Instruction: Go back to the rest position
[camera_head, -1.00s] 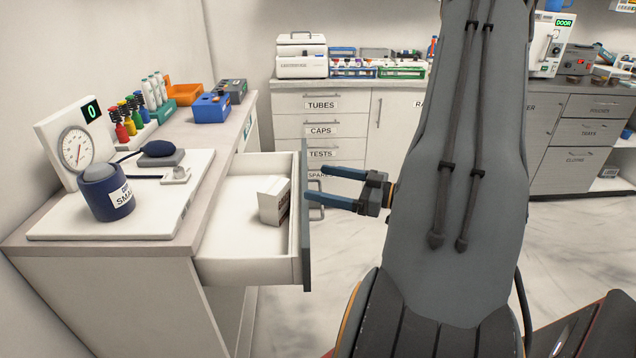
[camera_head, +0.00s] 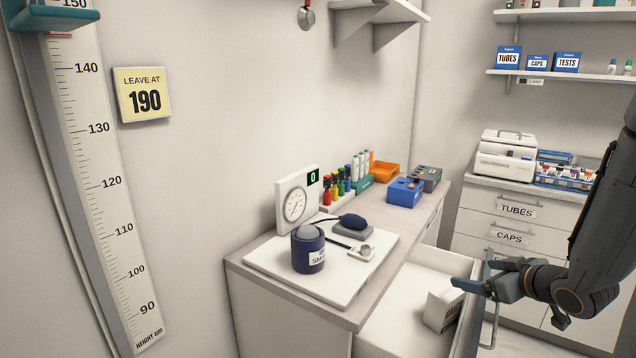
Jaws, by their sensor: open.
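My gripper (camera_head: 482,276) is at the lower right, with its blue fingers open and pointing left. Nothing shows between the fingers. In the picture it lies over the front of an open drawer (camera_head: 388,335), and I cannot tell how high above it. My arm comes in from the right edge.
A counter (camera_head: 345,315) bears a white board with a dial gauge (camera_head: 295,205), a dark blue cuff (camera_head: 307,250) and a bulb. A blue box (camera_head: 404,192) stands farther back. A height ruler (camera_head: 105,180) and a "LEAVE AT 190" sign (camera_head: 143,94) are on the left wall.

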